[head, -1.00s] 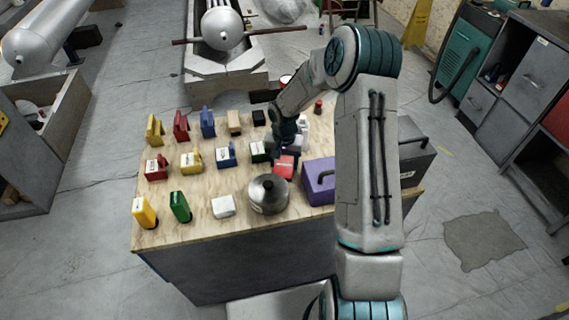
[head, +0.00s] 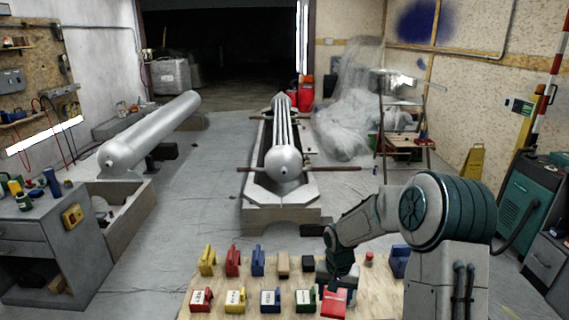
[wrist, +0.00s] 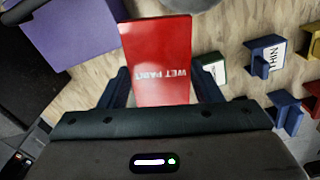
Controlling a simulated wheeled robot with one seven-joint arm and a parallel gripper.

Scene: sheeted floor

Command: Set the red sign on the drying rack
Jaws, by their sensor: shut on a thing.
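The red sign (wrist: 158,55) with white "WET PAINT" lettering sits between the two fingers of my gripper (wrist: 160,85) in the wrist view. My gripper is shut on it. In the head view the sign (head: 335,303) is at the lower edge, below my gripper (head: 337,285), over the wooden tabletop (head: 255,300). I cannot tell whether it touches the tabletop. A frame-like stand with shelves (head: 404,141) at the back right may be the drying rack; it is far from my gripper.
Several coloured blocks, including a yellow one (head: 207,261) and a blue one (head: 258,262), stand close left of my gripper. A purple box (wrist: 68,30) is on its other side. A long metal vessel (head: 283,165) stands beyond the table. Floor (head: 215,190) is open left of it.

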